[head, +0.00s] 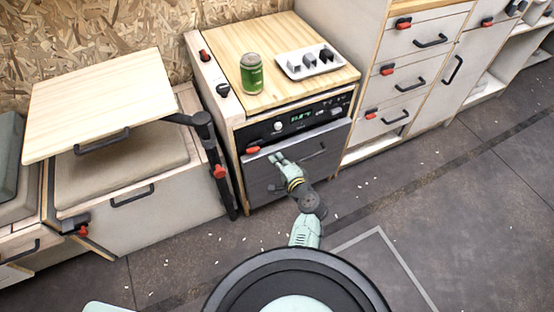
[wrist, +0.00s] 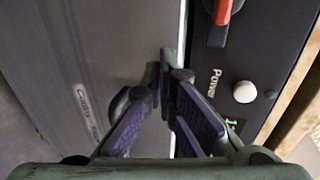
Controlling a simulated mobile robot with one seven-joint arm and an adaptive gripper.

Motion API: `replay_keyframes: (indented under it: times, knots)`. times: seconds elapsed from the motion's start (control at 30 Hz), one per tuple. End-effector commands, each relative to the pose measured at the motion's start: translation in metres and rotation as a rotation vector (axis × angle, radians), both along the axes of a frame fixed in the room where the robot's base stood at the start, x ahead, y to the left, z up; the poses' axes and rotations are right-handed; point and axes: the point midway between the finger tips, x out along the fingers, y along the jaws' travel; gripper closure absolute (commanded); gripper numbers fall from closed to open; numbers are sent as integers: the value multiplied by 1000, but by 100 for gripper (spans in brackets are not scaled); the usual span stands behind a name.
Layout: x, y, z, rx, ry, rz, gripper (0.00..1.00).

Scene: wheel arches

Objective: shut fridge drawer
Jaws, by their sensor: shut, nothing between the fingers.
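The fridge drawer has a dark grey front (head: 318,160) below the black control panel of the middle cabinet. Its pale top edge shows under the panel; how far it stands out is hard to tell. A dark bar handle (head: 315,152) is on the front. In the wrist view the grey front (wrist: 80,60) fills the left, with part of a black handle (wrist: 118,105) beside the fingers. My gripper (head: 275,158) is at the upper left of the front. Its fingertips (wrist: 165,65) are together and empty, over the drawer's top edge; contact is unclear.
The control panel (head: 295,120) carries a knob and green display, with a red latch (wrist: 222,18) beside it. A green can (head: 251,73) and a white tray (head: 309,63) are on the wooden top. A raised tabletop (head: 95,95) is at left. Floor in front is open.

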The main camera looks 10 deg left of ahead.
Motion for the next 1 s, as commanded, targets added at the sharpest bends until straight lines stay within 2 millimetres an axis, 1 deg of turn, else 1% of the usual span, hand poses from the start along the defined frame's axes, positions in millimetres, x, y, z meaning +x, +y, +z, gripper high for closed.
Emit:
replay_keyframes:
  times: [0.17, 0.4, 0.5, 1.0]
  knots:
    - [3, 2, 0, -1, 0, 1, 100]
    - [34, 25, -1, 0, -1, 2, 100]
    - [39, 29, 0, -1, 0, 1, 100]
    - [40, 29, 0, 0, -1, 0, 100]
